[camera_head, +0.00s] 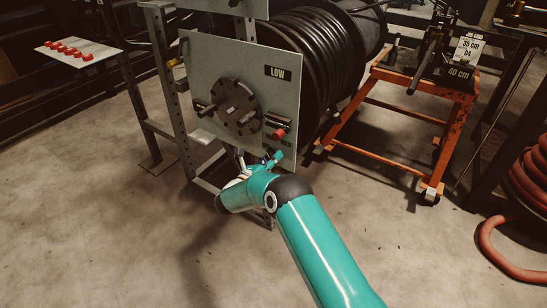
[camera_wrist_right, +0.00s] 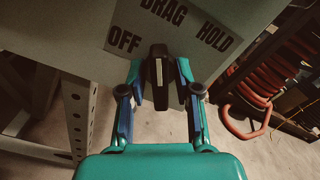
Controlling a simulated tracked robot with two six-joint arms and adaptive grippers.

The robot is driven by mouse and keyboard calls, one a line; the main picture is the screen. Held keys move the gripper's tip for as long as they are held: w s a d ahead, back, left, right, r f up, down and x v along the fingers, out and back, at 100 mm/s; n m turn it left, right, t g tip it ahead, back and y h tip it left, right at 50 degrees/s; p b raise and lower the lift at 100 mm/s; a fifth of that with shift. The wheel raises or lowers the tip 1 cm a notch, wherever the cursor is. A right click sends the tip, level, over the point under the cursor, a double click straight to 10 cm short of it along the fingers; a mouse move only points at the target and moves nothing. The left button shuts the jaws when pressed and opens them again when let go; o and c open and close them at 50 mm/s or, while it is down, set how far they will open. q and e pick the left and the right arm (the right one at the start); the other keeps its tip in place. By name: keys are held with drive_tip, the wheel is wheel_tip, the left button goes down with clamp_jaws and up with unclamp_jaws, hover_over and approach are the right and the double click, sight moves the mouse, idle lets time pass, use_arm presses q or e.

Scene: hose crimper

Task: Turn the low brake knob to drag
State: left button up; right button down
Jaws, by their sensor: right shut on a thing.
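The low brake knob (camera_wrist_right: 158,52) is black with a pale stripe and shows in the right wrist view, below a label plate (camera_wrist_right: 178,32) reading OFF, DRAG and HOLD. The stripe runs nearly upright in that view, with DRAG above it; I cannot tell its exact setting. My right gripper (camera_wrist_right: 159,78) is shut on the knob, one finger on each side. In the head view my right gripper (camera_head: 270,159) is at the lower edge of the panel marked LOW (camera_head: 277,72), and the knob is hidden or too small to tell. My left gripper is not in view.
The panel also carries a dark round disc (camera_head: 237,108) with protruding handles and a red knob (camera_head: 279,133), close above my right gripper. A black hose reel (camera_head: 318,55) stands behind. An orange cart (camera_head: 400,88) is to the right. Open floor lies in front.

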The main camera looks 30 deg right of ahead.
drive_tip(key=shift+w+a+r, duration=0.2)
drive_tip(key=shift+w+a, duration=0.05)
drive_tip(key=c, duration=1.1)
unclamp_jaws()
drive_tip(key=shift+c, duration=0.2)
drive_tip(key=shift+f, duration=0.1)
drive_tip(key=shift+s+d, duration=0.1)
drive_tip(key=shift+f, duration=0.1)
drive_tip(key=v, duration=1.2)
drive_tip(key=shift+f, duration=0.1)
